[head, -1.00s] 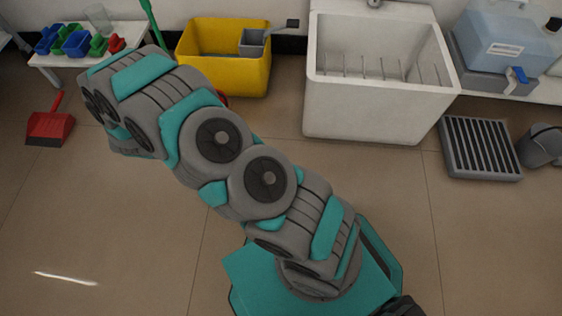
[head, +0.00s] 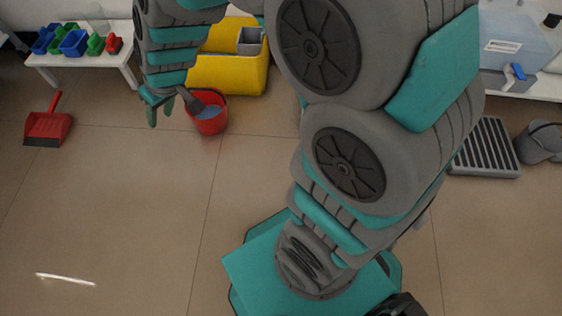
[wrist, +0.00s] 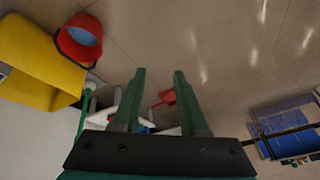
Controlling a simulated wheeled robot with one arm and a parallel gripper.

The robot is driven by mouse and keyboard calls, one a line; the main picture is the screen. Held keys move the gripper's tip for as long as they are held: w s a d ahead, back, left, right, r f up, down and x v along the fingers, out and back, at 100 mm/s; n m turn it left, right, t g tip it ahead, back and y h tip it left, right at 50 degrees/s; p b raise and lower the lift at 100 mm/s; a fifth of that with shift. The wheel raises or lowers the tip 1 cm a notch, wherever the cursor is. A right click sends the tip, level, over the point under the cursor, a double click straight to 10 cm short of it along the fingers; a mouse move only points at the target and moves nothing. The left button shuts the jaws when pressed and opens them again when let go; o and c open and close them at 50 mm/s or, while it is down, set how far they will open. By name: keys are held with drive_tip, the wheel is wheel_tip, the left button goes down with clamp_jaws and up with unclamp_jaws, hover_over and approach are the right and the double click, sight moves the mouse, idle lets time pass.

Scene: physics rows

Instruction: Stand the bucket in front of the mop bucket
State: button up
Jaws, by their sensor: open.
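The red bucket (head: 208,124) stands upright on the floor, close in front of the yellow mop bucket (head: 238,77). Its inside looks bluish. A dark grey piece overlaps its rim; I cannot tell what it is. The wrist view shows the red bucket (wrist: 67,47) at the upper left, beside the yellow mop bucket (wrist: 38,60). My gripper (head: 160,115) is to the left of the red bucket in the head view. In the wrist view my gripper (wrist: 158,72) is open, with nothing between its fingers, and apart from the bucket.
A white low table (head: 80,62) with small coloured bins stands at the back left. A red dustpan (head: 47,129) lies on the floor at left. A floor grate (head: 486,147) and a grey bucket (head: 541,143) are at right. My arm hides the sink area. The left foreground floor is clear.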

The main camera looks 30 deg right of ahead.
drive_tip(key=s+d+r+m+g+h, duration=0.1)
drive_tip(key=s+d, duration=0.4)
drive_tip(key=s, duration=0.4)
drive_tip(key=s+d+r+m+g+h, duration=0.1)
drive_tip(key=s+d+r+m+g, duration=0.1)
drive_tip(key=s+d, duration=0.3)
drive_tip(key=s+d+r+m+g+h, duration=0.1)
drive_tip(key=s+d, duration=0.4)
drive_tip(key=s, duration=0.8)
drive_tip(key=shift+s+r+g, duration=0.25)
drive_tip(key=shift+r+g, duration=0.05)
drive_tip(key=shift+g, duration=0.4)
wheel_tip(320, 180, up, 8)
drive_tip(key=p, duration=0.8)
drive_tip(key=shift+r, duration=0.1)
